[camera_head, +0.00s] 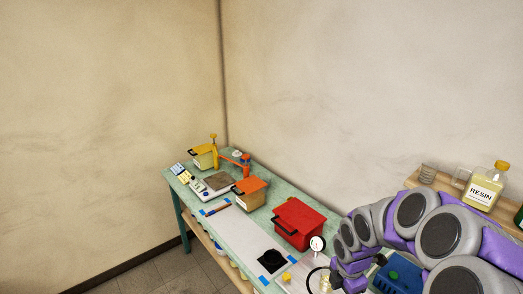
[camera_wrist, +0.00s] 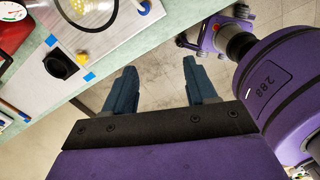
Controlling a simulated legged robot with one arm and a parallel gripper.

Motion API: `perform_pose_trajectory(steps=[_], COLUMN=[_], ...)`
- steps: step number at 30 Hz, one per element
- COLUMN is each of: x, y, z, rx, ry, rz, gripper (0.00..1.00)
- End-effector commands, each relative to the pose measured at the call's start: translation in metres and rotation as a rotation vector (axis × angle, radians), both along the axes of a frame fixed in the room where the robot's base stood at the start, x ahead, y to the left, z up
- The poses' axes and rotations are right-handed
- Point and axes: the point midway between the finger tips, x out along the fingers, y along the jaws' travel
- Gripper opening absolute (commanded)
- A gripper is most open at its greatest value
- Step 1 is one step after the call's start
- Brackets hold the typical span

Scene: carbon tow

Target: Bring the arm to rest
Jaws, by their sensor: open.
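My gripper (camera_wrist: 160,66) shows in the wrist view with its two dark blue fingers spread apart. Nothing is between them; the tiled floor lies behind the gap. The fingers are beside the table's edge. In the head view my purple and grey arm is folded at the lower right, in front of the table's near right end. The fingers cannot be made out clearly there.
The green workbench (camera_head: 180,183) runs along the wall. It holds a red bin (camera_head: 299,219), an orange bin (camera_head: 250,192), a yellow bin (camera_head: 203,161) and a black piece (camera_head: 272,256) on a white strip. A resin bottle (camera_head: 484,190) stands on a shelf at right.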

Motion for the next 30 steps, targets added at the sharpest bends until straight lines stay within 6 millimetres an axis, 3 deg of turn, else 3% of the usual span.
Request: perform_pose_trajectory(steps=[7, 13, 24, 30], x=[-0.066, -0.129, -0.242, -0.272], y=[0.036, 0.057, 0.085, 0.093], z=[0.032, 0.045, 0.042, 0.037], rx=[-0.015, -0.042, -0.096, -0.109], ry=[0.019, 0.036, 0.062, 0.076], rz=[-0.461, -0.866, -1.619, -1.841], gripper=[0.56, 0.56, 0.56, 0.56])
